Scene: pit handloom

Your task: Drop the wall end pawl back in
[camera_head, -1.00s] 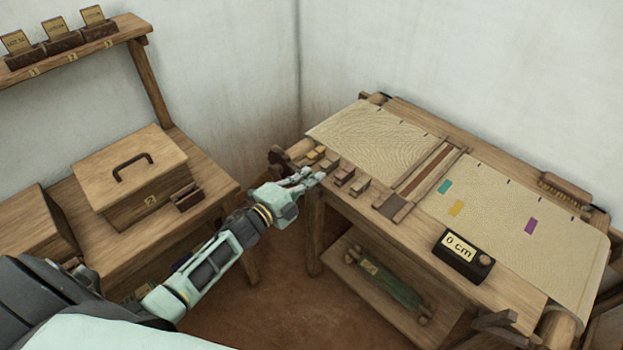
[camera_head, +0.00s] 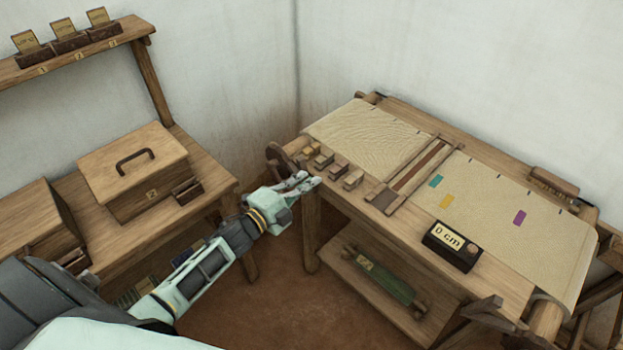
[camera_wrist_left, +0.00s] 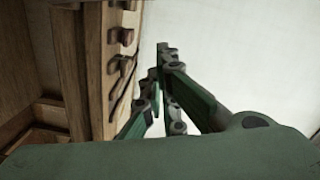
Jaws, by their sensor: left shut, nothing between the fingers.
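The loom (camera_head: 405,225) stands at the right with pale cloth on it. At its wall end, a dark rounded wooden part (camera_head: 275,155) sticks out at the left corner; I cannot tell whether this is the pawl or its wheel. My left gripper (camera_head: 315,183) is shut and empty beside the loom's front left edge, close to a row of small wooden blocks. In the left wrist view its fingers (camera_wrist_left: 163,75) point up alongside the loom's wooden side (camera_wrist_left: 95,75), apart from it as far as I can tell. My right gripper is out of view.
Several small wooden blocks (camera_head: 352,180) line the loom's front edge. A "0 cm" box (camera_head: 452,246) sits on the loom. A green roller (camera_head: 385,278) lies on the lower shelf. A lidded wooden box (camera_head: 135,170) stands on the left bench. Floor between is clear.

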